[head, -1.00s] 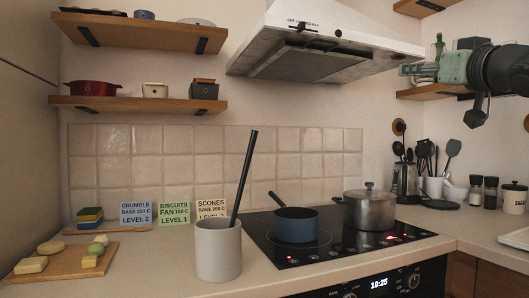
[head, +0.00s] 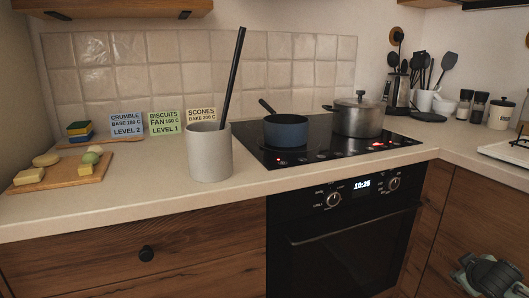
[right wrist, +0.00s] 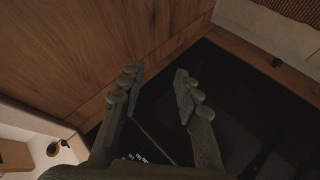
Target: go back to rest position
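My right gripper (right wrist: 158,74) shows in the right wrist view with its two grey-green fingers apart and nothing between them. Dark floor and wooden cabinet fronts (right wrist: 85,40) lie beyond it. In the head view, part of my right arm and gripper shows at the lower right corner, in front of the wooden cabinet (head: 455,225) and below the worktop; the fingertips are not clear there. My left gripper is in neither view.
A grey cylindrical pot (head: 210,155) with a black stick stands near the worktop's front edge. A blue saucepan (head: 287,132) and a lidded steel pot (head: 358,118) sit on the black hob (head: 330,150). The oven (head: 345,240) is below. A food board (head: 65,178) lies left.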

